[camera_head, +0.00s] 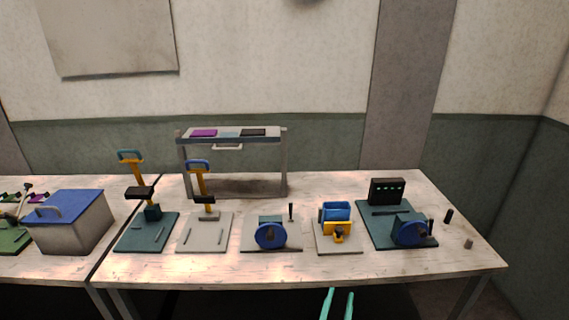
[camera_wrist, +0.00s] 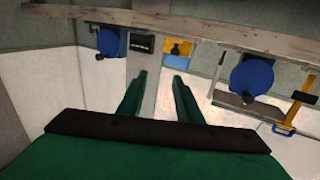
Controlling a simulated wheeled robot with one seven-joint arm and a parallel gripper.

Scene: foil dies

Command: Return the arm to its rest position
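My gripper (camera_head: 337,302) shows at the bottom edge of the head view, with two teal fingers in front of the table's front edge and below the tabletop. In the wrist view my gripper (camera_wrist: 160,82) has its fingers apart, with nothing between them. The rest of my arm is out of the head view.
The table (camera_head: 290,271) carries two lever presses (camera_head: 152,212) (camera_head: 207,215), a blue-wheeled device (camera_head: 270,234), a blue-and-yellow device (camera_head: 336,222), a teal-based machine (camera_head: 397,228), small dark cylinders (camera_head: 448,216) and a rack (camera_head: 286,165). A blue-lidded box (camera_head: 72,222) stands left.

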